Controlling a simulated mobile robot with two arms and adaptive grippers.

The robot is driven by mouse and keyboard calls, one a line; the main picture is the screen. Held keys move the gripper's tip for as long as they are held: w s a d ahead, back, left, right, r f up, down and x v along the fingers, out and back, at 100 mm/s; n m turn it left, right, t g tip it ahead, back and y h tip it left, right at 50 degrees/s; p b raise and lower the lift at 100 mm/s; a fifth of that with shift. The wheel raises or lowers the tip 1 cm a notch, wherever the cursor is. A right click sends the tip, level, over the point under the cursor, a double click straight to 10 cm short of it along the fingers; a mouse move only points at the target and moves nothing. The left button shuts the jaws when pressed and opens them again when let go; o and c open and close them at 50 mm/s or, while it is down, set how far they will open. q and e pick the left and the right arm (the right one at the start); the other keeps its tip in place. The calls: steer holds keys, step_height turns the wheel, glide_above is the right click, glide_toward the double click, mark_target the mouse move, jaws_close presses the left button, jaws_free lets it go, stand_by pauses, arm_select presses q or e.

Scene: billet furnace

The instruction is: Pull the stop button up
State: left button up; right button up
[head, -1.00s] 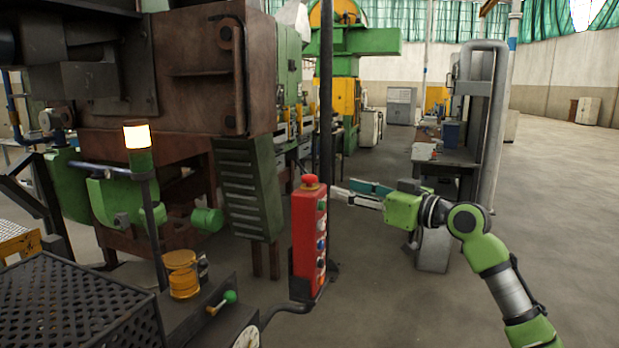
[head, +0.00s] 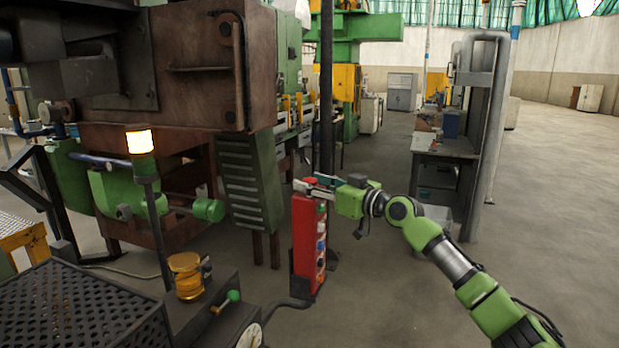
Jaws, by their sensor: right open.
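The stop button (head: 310,181) is a red knob on top of a red upright control box (head: 303,245) in the middle of the head view. Only a little of it shows, because my right gripper (head: 308,184) is in front of it and beside it. The right gripper is open and comes in from the right at the height of the box's top. One finger shows on the near side of the knob and one toward the far side. I cannot tell whether they touch it. My left gripper is not in view.
A dark post (head: 326,90) stands right behind the box. A green louvred panel (head: 250,185) is to its left. A workbench (head: 445,147) is behind my arm. The floor at right is clear.

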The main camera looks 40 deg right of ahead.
steer(key=shift+w+a, duration=0.1)
steer(key=shift+w, duration=0.4)
jaws_close()
steer(key=shift+r, duration=0.75)
jaws_free()
